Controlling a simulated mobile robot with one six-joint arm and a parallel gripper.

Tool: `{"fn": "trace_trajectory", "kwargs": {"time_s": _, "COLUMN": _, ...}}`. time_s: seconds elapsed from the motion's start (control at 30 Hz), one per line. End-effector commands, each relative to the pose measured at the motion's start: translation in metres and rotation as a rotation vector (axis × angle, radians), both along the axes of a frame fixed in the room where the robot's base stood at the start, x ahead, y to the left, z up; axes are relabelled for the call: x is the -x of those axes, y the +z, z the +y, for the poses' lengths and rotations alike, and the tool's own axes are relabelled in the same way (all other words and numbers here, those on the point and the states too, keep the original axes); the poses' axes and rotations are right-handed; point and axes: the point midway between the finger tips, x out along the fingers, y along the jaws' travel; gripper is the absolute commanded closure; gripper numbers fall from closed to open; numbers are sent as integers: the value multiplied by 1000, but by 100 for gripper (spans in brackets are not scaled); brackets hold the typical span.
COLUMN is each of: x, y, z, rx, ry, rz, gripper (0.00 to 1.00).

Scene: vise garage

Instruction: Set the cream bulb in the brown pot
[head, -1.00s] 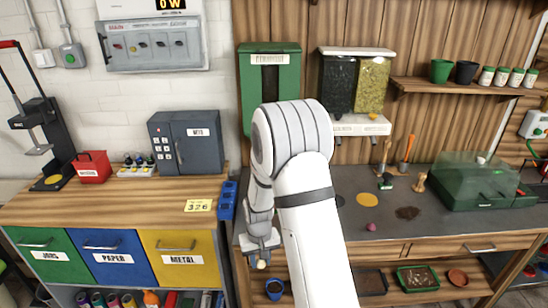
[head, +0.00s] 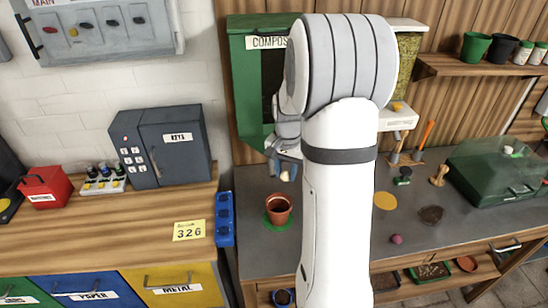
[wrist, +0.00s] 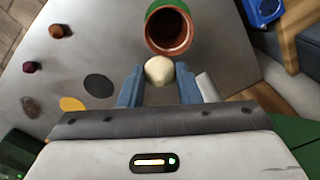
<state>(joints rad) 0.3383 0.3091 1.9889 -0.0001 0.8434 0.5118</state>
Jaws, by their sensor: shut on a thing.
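The cream bulb (wrist: 159,70) is held between the blue fingers of my gripper (wrist: 158,88) in the wrist view. In the head view, the bulb (head: 284,177) shows as a small pale spot at the tip of my gripper (head: 284,168), which is partly hidden by my arm. The brown pot (head: 279,208) stands upright on a green round base on the grey bench. The gripper is above the bench, a little behind the pot's rim. In the wrist view, the open pot (wrist: 169,32) is just beyond the bulb, which appears outside its opening.
A green compost dispenser (head: 246,90) is on the wall behind.

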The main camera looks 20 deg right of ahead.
Motion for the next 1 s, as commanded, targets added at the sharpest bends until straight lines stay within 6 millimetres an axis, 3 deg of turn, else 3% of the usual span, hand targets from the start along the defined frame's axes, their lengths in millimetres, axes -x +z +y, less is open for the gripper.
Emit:
{"fn": "trace_trajectory", "kwargs": {"time_s": 0.17, "x": 0, "y": -6, "z": 1, "rx": 0, "ry": -2, "rz": 1, "gripper": 91}}
{"fn": "trace_trajectory", "kwargs": {"time_s": 0.6, "x": -1, "y": -54, "z": 3, "rx": 0, "ry": 5, "rz": 1, "gripper": 91}}
{"fn": "trace_trajectory", "kwargs": {"time_s": 0.97, "x": -1, "y": -59, "z": 4, "rx": -1, "ry": 7, "rz": 1, "gripper": 91}}
{"fn": "trace_trajectory", "kwargs": {"time_s": 1.0, "x": -1, "y": -59, "z": 4, "rx": -1, "ry": 7, "rz": 1, "gripper": 67}}
